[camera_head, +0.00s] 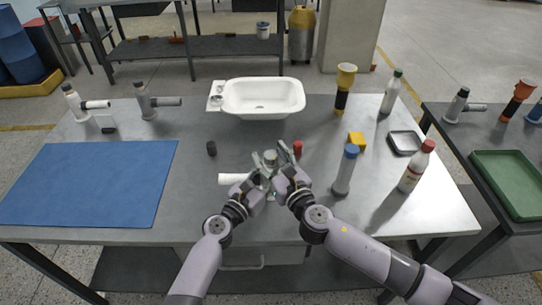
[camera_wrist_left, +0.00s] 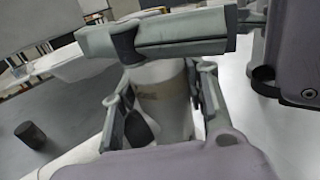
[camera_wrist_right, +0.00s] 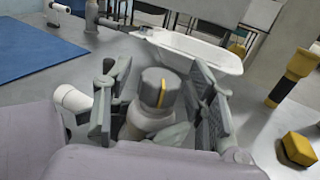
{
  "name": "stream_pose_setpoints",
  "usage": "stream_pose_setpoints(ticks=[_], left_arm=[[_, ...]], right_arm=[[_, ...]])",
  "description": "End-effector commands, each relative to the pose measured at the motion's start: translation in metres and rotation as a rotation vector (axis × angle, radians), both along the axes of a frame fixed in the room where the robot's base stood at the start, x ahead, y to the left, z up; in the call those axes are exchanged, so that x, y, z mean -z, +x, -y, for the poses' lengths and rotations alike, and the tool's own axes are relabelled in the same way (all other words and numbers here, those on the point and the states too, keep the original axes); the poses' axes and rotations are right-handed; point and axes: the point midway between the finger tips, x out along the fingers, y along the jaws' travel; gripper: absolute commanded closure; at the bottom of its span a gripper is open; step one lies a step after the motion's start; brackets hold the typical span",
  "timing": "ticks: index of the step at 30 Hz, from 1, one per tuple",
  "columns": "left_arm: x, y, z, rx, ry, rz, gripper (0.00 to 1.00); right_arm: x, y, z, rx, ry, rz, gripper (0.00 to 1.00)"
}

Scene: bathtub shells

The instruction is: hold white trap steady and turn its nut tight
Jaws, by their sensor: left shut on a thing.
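The white trap stands on the table in front of me; its white side pipe (camera_head: 232,179) points left in the head view. Its body (camera_wrist_left: 165,90) sits between the fingers of my left gripper (camera_wrist_left: 165,105), which is shut on it. The trap's grey nut (camera_wrist_right: 158,88) with a yellow stripe is on top and shows in the right wrist view. My right gripper (camera_wrist_right: 158,92) is open, with one finger on each side of the nut and visible gaps. In the head view both grippers hide most of the trap body.
A white bathtub shell (camera_head: 262,110) lies behind the grippers. A small black cylinder (camera_head: 211,148) and a red one (camera_head: 297,148) stand nearby. A blue-capped bottle (camera_head: 346,170) and a yellow block (camera_head: 357,140) are on the right. A blue mat (camera_head: 90,185) covers the left side.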

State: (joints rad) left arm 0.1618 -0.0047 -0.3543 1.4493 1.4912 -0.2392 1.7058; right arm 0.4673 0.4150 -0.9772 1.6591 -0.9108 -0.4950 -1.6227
Motion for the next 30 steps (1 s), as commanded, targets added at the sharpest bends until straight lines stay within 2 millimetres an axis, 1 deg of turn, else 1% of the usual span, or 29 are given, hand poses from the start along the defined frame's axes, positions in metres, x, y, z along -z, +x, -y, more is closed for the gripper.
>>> stream_pose_setpoints(ticks=[1, 2, 21, 30], left_arm=[[0.0003, 0.0000, -0.0002, 0.000, 0.001, -0.001, 0.92], [0.0003, 0.0000, -0.0002, 0.000, 0.001, -0.001, 0.92], [0.0003, -0.0001, -0.0003, 0.000, 0.001, -0.001, 0.92], [0.0003, 0.0000, -0.0002, 0.000, 0.001, -0.001, 0.92]], right_arm=[[0.0001, -0.0001, 0.0002, 0.000, 0.000, 0.000, 0.53], [0.0002, -0.0001, 0.0002, 0.000, 0.000, 0.000, 0.55], [0.0003, -0.0004, 0.0004, 0.000, 0.000, -0.001, 0.98], [-0.0001, 0.0004, 0.0007, -0.033, -0.001, 0.003, 0.98]])
